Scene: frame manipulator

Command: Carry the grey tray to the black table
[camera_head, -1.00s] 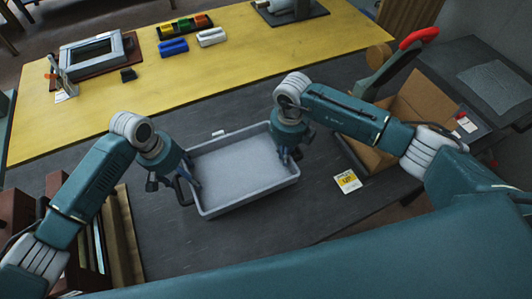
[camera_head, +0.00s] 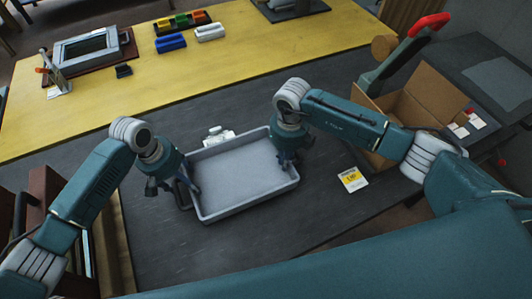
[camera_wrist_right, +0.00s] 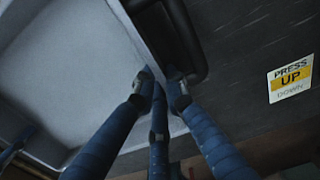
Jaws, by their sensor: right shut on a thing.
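The grey tray (camera_head: 243,178) is shallow and looks empty, over a dark table surface (camera_head: 330,100) in the head view. I cannot tell whether it touches the surface. My right gripper (camera_head: 287,165) is shut on the tray's right side by a black handle; the wrist view shows the fingers (camera_wrist_right: 160,85) at the rim there. My left gripper (camera_head: 181,190) is at the tray's left side, its fingers around the rim and handle area; its grip is unclear. Another dark table (camera_head: 478,50) stands at the far right. Which one is the black table is unclear.
A white object (camera_head: 217,136) sits just behind the tray. An open cardboard box (camera_head: 425,100) and a yellow-marked label (camera_head: 352,179) are to the right. A yellow table (camera_head: 250,65) with bins and a framed device lies beyond. Dark red cases (camera_head: 48,190) are at the left.

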